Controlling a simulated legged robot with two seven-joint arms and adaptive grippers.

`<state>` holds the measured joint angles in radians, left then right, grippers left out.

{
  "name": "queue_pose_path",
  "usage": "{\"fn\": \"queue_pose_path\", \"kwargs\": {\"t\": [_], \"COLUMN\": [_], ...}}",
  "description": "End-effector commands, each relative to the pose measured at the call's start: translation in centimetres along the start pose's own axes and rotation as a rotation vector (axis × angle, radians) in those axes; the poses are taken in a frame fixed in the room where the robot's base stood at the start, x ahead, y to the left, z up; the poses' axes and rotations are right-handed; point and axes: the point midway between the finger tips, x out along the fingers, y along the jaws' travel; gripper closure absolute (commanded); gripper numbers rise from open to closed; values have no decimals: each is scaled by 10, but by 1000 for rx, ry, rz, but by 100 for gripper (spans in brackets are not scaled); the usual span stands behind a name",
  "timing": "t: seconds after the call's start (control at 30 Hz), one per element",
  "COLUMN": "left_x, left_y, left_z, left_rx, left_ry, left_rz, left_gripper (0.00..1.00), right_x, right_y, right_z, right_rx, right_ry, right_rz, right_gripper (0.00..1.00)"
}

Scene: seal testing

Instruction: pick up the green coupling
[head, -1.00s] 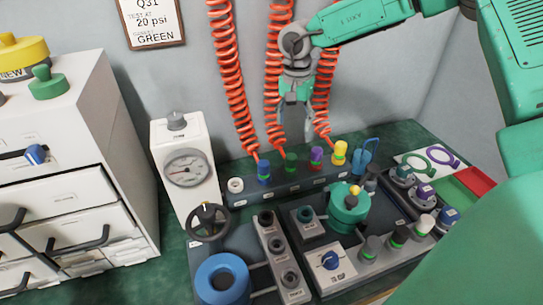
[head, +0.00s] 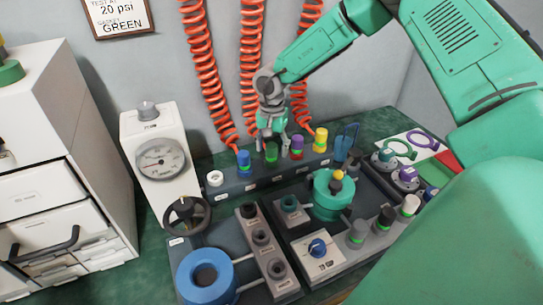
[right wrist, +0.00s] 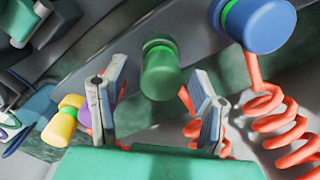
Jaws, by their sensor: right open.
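The green coupling (head: 271,154) stands in the dark rack (head: 245,183) at the back of the bench, between the blue coupling (head: 243,161) and the purple coupling (head: 297,146). My right gripper (head: 272,136) is just above it, fingers pointing down. In the right wrist view the green coupling (right wrist: 162,70) shows between and beyond the two spread fingers of my right gripper (right wrist: 155,103), with a gap on each side. The gripper is open and holds nothing. My left gripper is not in view.
Orange coiled hoses (head: 249,70) hang behind the rack. A gauge box (head: 160,150) stands at left. A green vessel (head: 333,198) stands in front.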

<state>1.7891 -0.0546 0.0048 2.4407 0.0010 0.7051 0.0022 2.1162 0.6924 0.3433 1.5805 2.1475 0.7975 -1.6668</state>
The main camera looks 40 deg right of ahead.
Motion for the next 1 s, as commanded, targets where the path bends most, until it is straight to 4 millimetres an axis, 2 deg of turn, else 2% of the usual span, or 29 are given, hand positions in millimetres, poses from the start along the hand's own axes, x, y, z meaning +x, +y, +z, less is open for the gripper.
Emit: {"fn": "queue_pose_path", "kwargs": {"t": [0.23, 0.27, 0.3, 0.4, 0.67, 0.77, 0.87, 1.0], "left_x": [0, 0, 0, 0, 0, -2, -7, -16], "left_y": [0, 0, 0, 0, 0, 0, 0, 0], "left_z": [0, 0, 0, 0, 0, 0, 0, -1], "left_rx": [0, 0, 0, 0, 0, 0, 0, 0], "left_ry": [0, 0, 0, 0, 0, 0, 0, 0], "left_rz": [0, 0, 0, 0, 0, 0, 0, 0], "left_gripper": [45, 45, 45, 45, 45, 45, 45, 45], "right_x": [1, 2, 2, 2, 2, -3, -18, -50], "right_y": [0, 0, 0, 0, 1, 0, 0, 0], "right_z": [0, 0, -1, -1, -2, -2, -1, -1], "right_rx": [-1, -1, -1, 0, 0, 0, 0, 0], "right_ry": [0, 0, 0, -1, -1, -1, 0, 1], "right_rz": [-1, -1, -1, -2, -1, -1, -3, -6], "right_gripper": [45, 52, 67, 100, 100, 100, 100, 100]}}
